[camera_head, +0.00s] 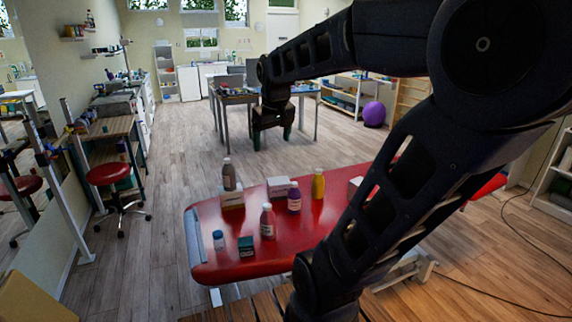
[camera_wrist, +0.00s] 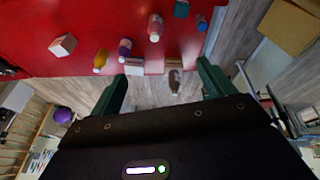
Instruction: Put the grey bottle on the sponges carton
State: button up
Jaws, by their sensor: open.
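The labels are too small to tell which is the sponges carton. My gripper (camera_head: 272,132) is open, raised beyond the table, with nothing between its fingers (camera_wrist: 160,85). It is apart from the bottle.
On the red table (camera_head: 325,222) are a pink bottle (camera_head: 267,221), a purple bottle (camera_head: 294,198), a yellow bottle (camera_head: 318,185), a blue-lidded jar (camera_head: 218,240), a teal box (camera_head: 246,246) and another white box (camera_wrist: 62,45). A red stool (camera_head: 108,174) stands to the left.

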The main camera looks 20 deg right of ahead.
jog(key=s+f+m, duration=0.2)
jog(key=s+f, duration=0.2)
jog(key=s, duration=0.5)
jog(key=shift+d+f+t, duration=0.2)
jog(key=shift+d+t, duration=0.1)
jog(key=shift+t, duration=0.1)
